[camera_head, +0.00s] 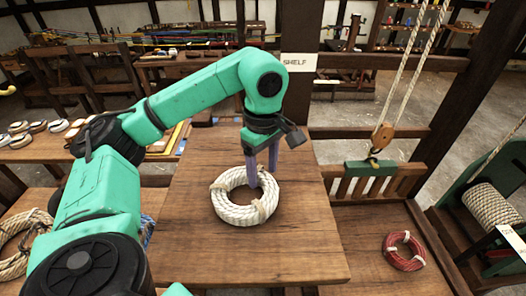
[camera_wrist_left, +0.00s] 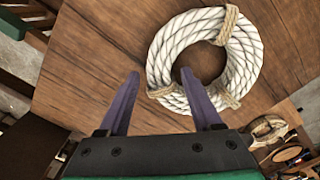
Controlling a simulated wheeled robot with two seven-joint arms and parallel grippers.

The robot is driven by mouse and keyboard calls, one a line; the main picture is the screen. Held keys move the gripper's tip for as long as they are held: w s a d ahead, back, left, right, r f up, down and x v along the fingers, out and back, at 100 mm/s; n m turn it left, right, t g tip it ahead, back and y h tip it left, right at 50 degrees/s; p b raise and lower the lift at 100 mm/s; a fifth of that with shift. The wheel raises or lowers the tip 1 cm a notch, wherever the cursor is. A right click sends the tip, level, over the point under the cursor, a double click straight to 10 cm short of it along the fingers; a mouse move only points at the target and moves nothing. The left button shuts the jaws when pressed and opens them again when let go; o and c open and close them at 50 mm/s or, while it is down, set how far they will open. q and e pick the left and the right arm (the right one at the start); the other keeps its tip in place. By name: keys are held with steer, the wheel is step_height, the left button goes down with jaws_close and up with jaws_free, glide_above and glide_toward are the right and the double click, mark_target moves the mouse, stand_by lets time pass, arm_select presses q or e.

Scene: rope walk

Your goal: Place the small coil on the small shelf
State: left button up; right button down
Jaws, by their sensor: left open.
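A white rope coil (camera_head: 229,210) with tan bindings lies flat on a brown wooden board (camera_head: 300,255) in the middle of the head view. It also shows in the left wrist view (camera_wrist_left: 248,62). My left gripper (camera_head: 262,177) is open, its purple fingers pointing down at the coil's far right rim. In the left wrist view the gripper (camera_wrist_left: 160,74) has one finger outside the ring and the other overlapping its inner edge. I cannot tell whether they touch it. A smaller-looking red coil (camera_head: 392,257) lies on a lower wooden surface at the right. My right gripper is not in view.
A "SHELF" sign (camera_head: 299,62) is on the post behind the board. A pulley block (camera_head: 382,135) hangs on ropes at the right, above a green-topped slatted piece (camera_head: 371,168). A rope drum (camera_head: 492,207) stands far right. Another rope coil (camera_head: 20,238) lies at left.

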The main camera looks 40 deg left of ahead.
arm_select(q)
step_height(320, 180, up, 11)
steer(key=p, duration=0.4)
steer(key=shift+f, duration=0.2)
steer(key=shift+s+d+f, duration=0.1)
